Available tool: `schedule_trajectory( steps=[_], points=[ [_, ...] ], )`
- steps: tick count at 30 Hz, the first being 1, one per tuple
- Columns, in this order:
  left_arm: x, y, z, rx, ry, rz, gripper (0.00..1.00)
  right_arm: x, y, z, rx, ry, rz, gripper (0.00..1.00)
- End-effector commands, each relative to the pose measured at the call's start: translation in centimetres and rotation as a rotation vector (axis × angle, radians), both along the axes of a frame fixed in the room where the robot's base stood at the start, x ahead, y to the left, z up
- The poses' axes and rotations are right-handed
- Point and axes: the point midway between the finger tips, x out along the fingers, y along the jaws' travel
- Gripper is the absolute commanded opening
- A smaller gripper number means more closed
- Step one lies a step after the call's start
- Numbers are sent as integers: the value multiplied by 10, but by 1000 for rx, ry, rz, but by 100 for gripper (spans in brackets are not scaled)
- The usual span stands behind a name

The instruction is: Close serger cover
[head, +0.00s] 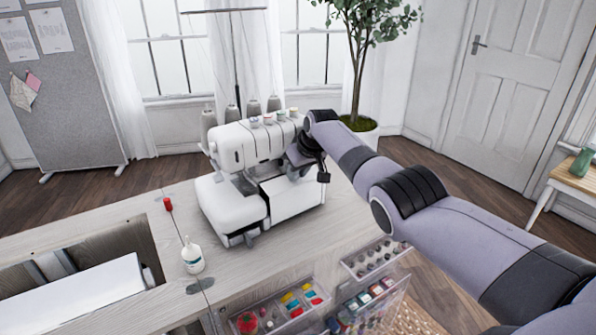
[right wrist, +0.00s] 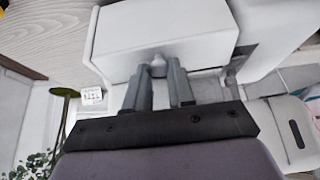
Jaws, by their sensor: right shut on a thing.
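The white serger (head: 245,145) stands on the cabinet top. Its white front cover (head: 296,200) is at the machine's lower right front and looks swung out from the body, with a dark gap above and beside it. My right gripper (head: 306,168) is at the cover's upper edge. In the right wrist view my right gripper (right wrist: 158,72) has its fingers on either side of a small pale knob (right wrist: 158,62) at the edge of the white cover (right wrist: 165,32). The fingers partly hide the knob. My left gripper is not in view.
A white glue bottle (head: 192,256) and a red-topped item (head: 168,204) stand left of the serger. Clear trays (head: 375,262) of sewing supplies sit at the front right. Thread cones (head: 253,108) stand behind the machine. The wooden top (head: 335,225) is bare right of the serger.

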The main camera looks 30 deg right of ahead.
Motion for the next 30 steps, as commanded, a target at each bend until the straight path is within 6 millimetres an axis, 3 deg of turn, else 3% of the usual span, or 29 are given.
schedule_trajectory(
  steps=[1,6,7,9,19,30],
  points=[
    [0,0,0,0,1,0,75,6,7,9,10,-28,8,0],
    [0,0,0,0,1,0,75,6,9,9,12,-28,10,0],
    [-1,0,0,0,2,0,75,6,9,9,12,-28,10,33],
    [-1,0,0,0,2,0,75,6,9,9,11,-25,9,49],
    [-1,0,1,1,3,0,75,3,5,6,6,-15,6,49],
    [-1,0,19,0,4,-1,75,-8,4,25,4,-14,6,49]
  ],
)
